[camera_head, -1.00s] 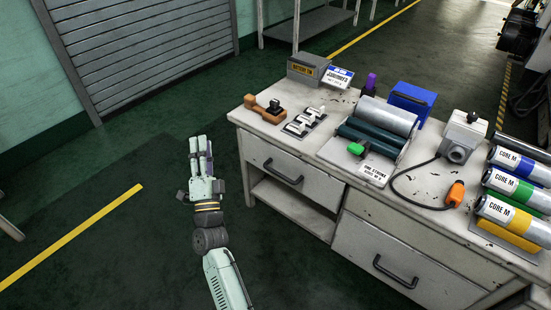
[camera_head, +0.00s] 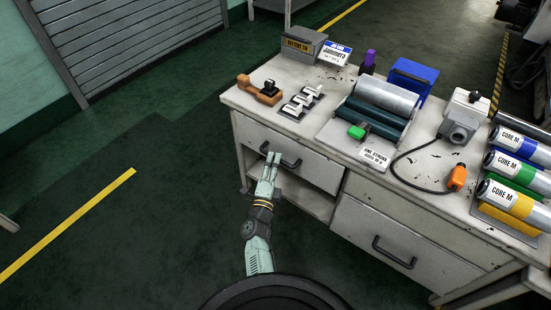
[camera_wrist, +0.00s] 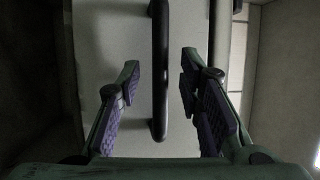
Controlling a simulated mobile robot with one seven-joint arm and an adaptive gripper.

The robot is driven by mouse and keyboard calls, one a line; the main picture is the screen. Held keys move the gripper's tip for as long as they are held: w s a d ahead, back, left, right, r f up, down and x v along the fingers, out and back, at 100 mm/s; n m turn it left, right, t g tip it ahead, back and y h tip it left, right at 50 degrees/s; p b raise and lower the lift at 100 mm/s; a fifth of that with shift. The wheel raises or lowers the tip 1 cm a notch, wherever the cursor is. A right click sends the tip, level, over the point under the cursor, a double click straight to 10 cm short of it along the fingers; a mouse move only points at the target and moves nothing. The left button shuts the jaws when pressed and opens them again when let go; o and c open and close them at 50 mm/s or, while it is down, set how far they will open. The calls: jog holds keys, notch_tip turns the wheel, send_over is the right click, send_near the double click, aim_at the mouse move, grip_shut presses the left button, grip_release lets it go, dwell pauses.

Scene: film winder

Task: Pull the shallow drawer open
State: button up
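The shallow drawer (camera_head: 310,166) is the upper left drawer of the workbench, with a pale worn front that sits flush. Its dark bar handle (camera_head: 290,161) runs across the front. My gripper (camera_head: 273,160) is at the left part of this handle. In the wrist view the handle (camera_wrist: 160,70) runs upright between the two purple-padded fingers of my gripper (camera_wrist: 158,95). The fingers are apart, with a gap on each side of the handle, and neither touches it. The drawer front (camera_wrist: 108,40) fills the space behind the handle.
A deep drawer (camera_head: 375,240) with its own handle is at lower right. An open shelf (camera_head: 305,198) lies below the shallow drawer. The bench top (camera_head: 335,95) carries rollers (camera_head: 380,105), a grey box (camera_head: 305,43) and labelled cores (camera_head: 510,165).

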jog(key=shift+x, duration=1.25)
jog(key=shift+c, duration=0.5)
grip_shut()
